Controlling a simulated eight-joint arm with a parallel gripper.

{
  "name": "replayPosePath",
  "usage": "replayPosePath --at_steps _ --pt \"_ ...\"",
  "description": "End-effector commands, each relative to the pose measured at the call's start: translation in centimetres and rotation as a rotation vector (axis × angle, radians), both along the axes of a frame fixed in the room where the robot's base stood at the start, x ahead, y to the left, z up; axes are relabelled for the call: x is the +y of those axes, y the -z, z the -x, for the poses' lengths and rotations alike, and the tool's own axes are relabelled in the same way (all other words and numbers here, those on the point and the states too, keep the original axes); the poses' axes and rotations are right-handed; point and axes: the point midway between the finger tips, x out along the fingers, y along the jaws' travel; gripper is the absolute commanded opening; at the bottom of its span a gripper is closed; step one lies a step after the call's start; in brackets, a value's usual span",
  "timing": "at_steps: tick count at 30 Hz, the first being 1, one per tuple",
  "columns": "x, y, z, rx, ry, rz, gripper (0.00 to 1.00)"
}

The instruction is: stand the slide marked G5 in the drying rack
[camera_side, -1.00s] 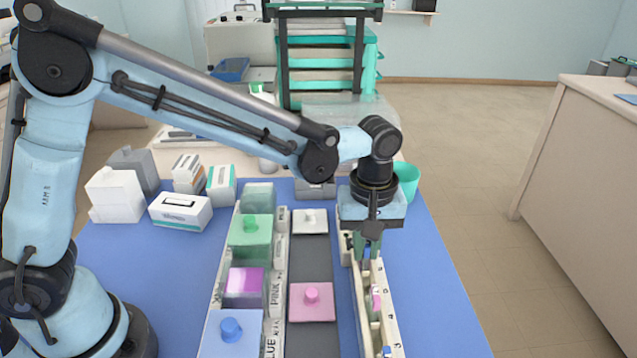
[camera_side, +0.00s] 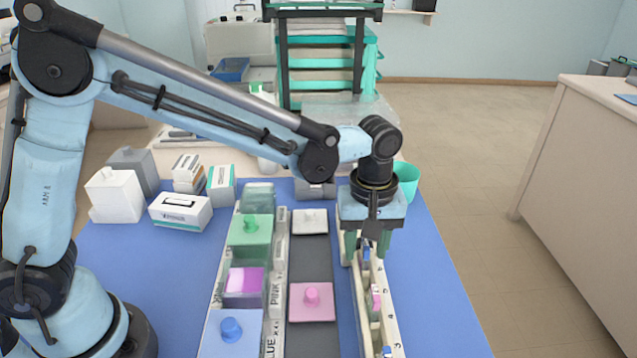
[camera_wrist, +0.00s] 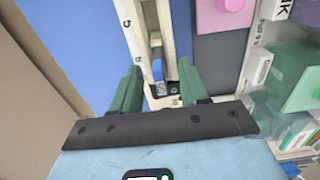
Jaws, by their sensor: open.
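The drying rack (camera_side: 389,318) is a long, narrow cream rack with numbers along its right wall. It also shows in the wrist view (camera_wrist: 131,36). A slide with a blue end (camera_side: 366,255) stands in the rack's far part. Its blue end shows in the wrist view (camera_wrist: 157,70), between my fingers; I cannot read its mark. My gripper (camera_side: 367,260) is open, with one green finger on each side of this slide and apart from it. A pink-ended slide (camera_side: 376,297) and another blue-ended one (camera_side: 387,351) are nearer in the rack.
Left of the rack are a dark strip with a pink lid (camera_side: 312,303) and a white lid (camera_side: 310,222). Beyond it is a row of staining jars with green (camera_side: 250,232) and blue (camera_side: 231,333) lids. A teal cup (camera_side: 407,181) stands behind my gripper. The blue mat's right side is clear.

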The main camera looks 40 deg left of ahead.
Motion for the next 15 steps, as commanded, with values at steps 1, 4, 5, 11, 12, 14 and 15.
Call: replayPosePath --at_steps 1,4,5,11,12,14,15 --pt "0.0 -0.5 0.0 0.000 0.000 0.000 0.44" --pt "0.0 -1.8 0.0 0.000 0.000 0.000 0.44" --pt "0.0 -2.3 0.0 0.000 0.000 0.000 0.44" --pt "0.0 -6.0 0.0 0.000 0.000 0.000 0.44" --pt "0.0 -6.7 0.0 0.000 0.000 0.000 0.44" --pt "0.0 -7.7 0.0 0.000 0.000 0.000 0.44" --pt "0.0 -8.4 0.0 0.000 0.000 0.000 0.44"
